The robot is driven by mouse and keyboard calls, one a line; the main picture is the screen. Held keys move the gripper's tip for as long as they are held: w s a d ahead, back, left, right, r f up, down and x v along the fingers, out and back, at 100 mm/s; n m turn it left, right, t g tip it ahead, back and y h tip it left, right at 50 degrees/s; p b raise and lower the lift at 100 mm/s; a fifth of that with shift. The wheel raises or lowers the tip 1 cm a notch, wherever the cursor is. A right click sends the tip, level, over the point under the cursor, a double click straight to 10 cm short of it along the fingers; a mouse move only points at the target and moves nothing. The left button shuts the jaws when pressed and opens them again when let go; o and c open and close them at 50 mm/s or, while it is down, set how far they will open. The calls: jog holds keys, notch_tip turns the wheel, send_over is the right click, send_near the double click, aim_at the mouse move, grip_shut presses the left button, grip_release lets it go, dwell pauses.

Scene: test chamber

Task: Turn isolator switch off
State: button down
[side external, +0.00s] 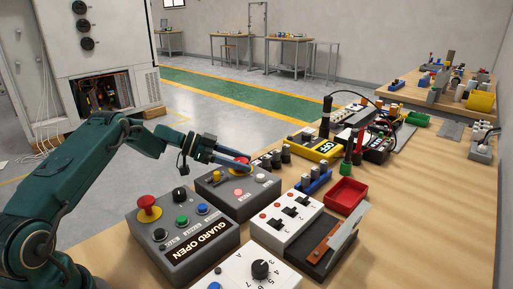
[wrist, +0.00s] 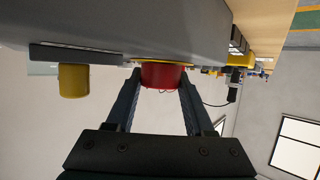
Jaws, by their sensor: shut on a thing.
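A red knob on a yellow base, which looks like the isolator switch (side external: 236,170), sits at the back of a grey control box (side external: 231,204) in the side view. My gripper (side external: 245,164) reaches in from the left and is shut on the red knob, a finger on each side. In the wrist view the red knob (wrist: 162,75) shows between the fingertips of my gripper (wrist: 160,85). The fingers partly hide the knob in the side view, so its exact turn cannot be told.
The same box carries a yellow selector (side external: 216,176), a lit red button (side external: 238,192) and a white button (side external: 261,178). The guard-open box (side external: 180,235) stands in front, with a red mushroom button (side external: 149,203). A white switch panel (side external: 286,226) and a red tray (side external: 346,195) lie right.

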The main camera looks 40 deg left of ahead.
aim_at(240, 160)
jog(key=shift+r+t, duration=0.15)
jog(key=shift+t, duration=0.15)
jog(key=shift+w+d+n, duration=0.1)
jog(key=shift+n, duration=0.3)
jog(key=shift+n+t+y, duration=0.8)
jog(key=shift+n+y, duration=0.2)
jog(key=shift+y, duration=0.2)
jog(key=shift+c, duration=1.4)
grip_release()
jog(key=shift+v, duration=2.65)
